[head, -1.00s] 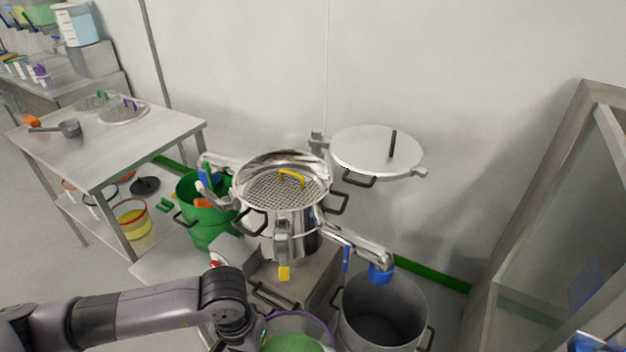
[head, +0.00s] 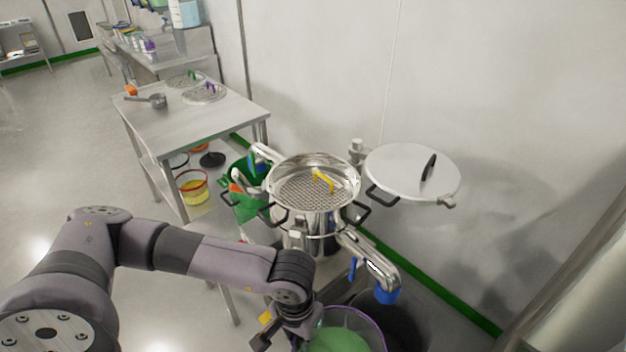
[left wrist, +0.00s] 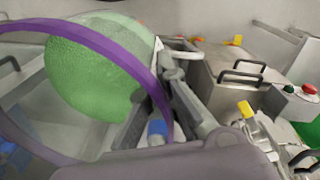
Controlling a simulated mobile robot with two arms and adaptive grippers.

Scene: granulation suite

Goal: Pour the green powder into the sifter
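The sifter (head: 300,217) is a shiny steel drum with a mesh screen and a yellow handle inside its open top, mid-picture in the head view. The green powder (head: 338,342) is in a clear round container with a purple rim (head: 375,325), low in the head view, in front of and below the sifter's top. My left gripper (head: 292,335) is at the container's left side. My right gripper is not in view.
The sifter's round lid (head: 410,170) is swung aside to the right. A blue-tipped outlet (head: 385,292) sticks out low over a dark drum (head: 405,325). A green bin (head: 252,208) stands left of the sifter. A steel table (head: 180,125) with a scoop and spare screens is further left.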

